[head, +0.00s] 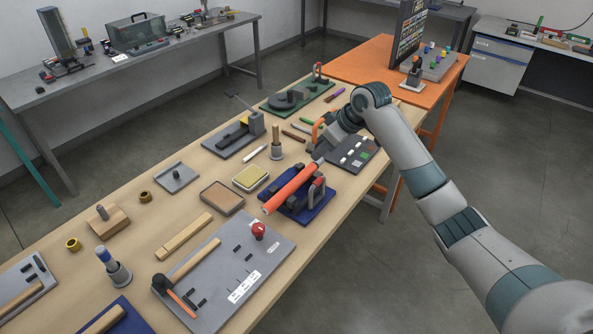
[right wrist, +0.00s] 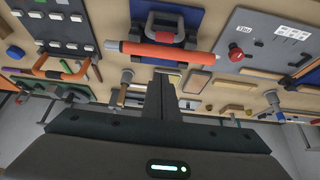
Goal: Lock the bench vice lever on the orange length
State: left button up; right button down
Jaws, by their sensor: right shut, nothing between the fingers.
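The orange length (head: 290,188) lies across the bench vice, which stands on a blue base (head: 311,217). In the right wrist view the orange length (right wrist: 150,50) runs left to right across the dark blue vice base (right wrist: 160,66). A U-shaped lever (right wrist: 165,17) shows on the vice, beyond the orange length; I cannot tell whether it is locked. My right gripper (head: 319,158) is near the far end of the orange length, and its shut, empty fingers (right wrist: 162,88) point towards the vice, apart from the lever. My left gripper is not in view.
A yellow sponge tray (head: 250,178) and a brown tray (head: 222,198) are on the left. A grey board (head: 225,285) with a hammer and red knob fills the near side.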

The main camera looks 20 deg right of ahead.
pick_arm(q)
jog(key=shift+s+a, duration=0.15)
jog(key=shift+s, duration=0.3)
pick_arm(e)
jog(key=shift+r, duration=0.3)
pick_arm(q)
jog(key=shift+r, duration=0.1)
pick_arm(e)
jog(key=shift+d, duration=0.1)
jog(key=p+x, duration=0.4)
jog(key=x, duration=0.6)
pick_arm(q)
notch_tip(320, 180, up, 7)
jog(key=p, duration=0.3)
pick_arm(e)
jog(key=s+d, duration=0.2)
jog(key=s, duration=0.1)
jog(key=shift+f, duration=0.3)
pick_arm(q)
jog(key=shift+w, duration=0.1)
